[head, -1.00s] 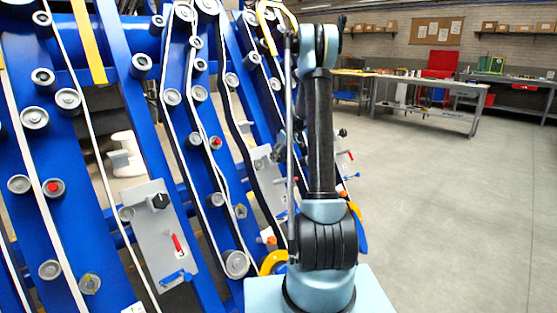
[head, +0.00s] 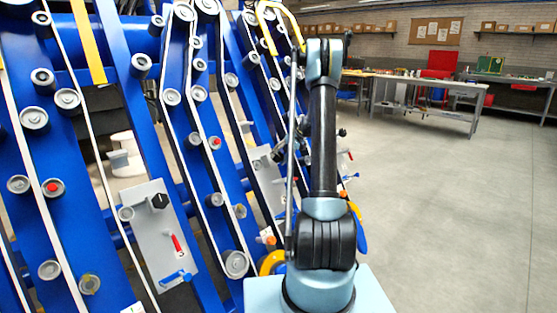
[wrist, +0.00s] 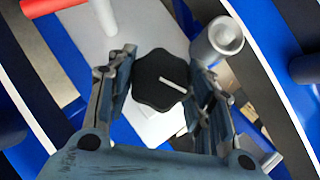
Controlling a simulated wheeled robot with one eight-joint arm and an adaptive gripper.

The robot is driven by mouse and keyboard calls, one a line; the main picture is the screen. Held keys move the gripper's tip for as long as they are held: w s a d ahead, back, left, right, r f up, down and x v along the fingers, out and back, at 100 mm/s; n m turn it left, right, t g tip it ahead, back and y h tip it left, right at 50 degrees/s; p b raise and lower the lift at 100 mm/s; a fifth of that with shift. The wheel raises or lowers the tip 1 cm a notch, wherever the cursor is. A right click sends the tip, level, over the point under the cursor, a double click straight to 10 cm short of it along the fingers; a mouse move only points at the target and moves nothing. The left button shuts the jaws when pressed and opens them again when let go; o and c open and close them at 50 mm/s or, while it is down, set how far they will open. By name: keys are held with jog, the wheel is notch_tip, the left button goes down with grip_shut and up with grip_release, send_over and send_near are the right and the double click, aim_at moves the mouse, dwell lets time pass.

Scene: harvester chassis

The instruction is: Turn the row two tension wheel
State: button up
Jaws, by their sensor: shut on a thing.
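The tension wheel is a black lobed knob (wrist: 152,84) with a white line on its face, on a light plate (wrist: 118,40) in the wrist view. My gripper (wrist: 163,76) has one finger on each side of the knob and is shut on it. The white line slants slightly down to the right. In the head view, my gripper (head: 281,150) is small beside the middle light plate (head: 254,163), partly hidden by my own arm. The knob it holds cannot be made out there.
A grey roller (wrist: 218,42) stands close to the right finger, and a red handle (wrist: 48,6) is at the top left. A nearer plate (head: 152,225) carries another black knob (head: 160,201). Blue frames with belts fill the left; open floor (head: 450,220) lies right.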

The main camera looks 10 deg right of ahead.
jog(key=shift+d, duration=0.1)
dwell(0.3)
jog(key=o, duration=1.1)
jog(key=shift+c, duration=0.2)
jog(key=v, duration=1.1)
jog(key=shift+d+r, duration=0.25)
jog(key=shift+d, duration=0.1)
